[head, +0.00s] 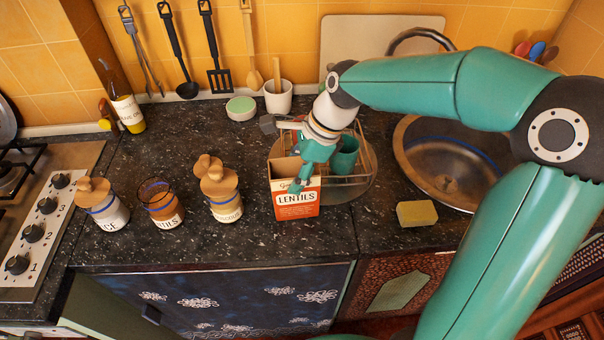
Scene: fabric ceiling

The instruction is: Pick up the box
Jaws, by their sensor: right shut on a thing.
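The box (297,207) is an open-topped orange and cream carton marked "LENTILS". It appears upright, at the counter's front, right of the jars. My right gripper (298,183) reaches down to it from above and behind. It is shut on the box, with one finger over the front panel near the top edge. The other finger is hidden. I cannot tell whether the box's base touches the counter. My left gripper is not in view.
A jar (222,194) stands close left of the box, with an open lentils jar (161,204) and a rice jar (102,205) beyond. A dish rack (366,160) with a green cup (345,155) is behind right. A sponge (417,213) and sink (445,165) lie right.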

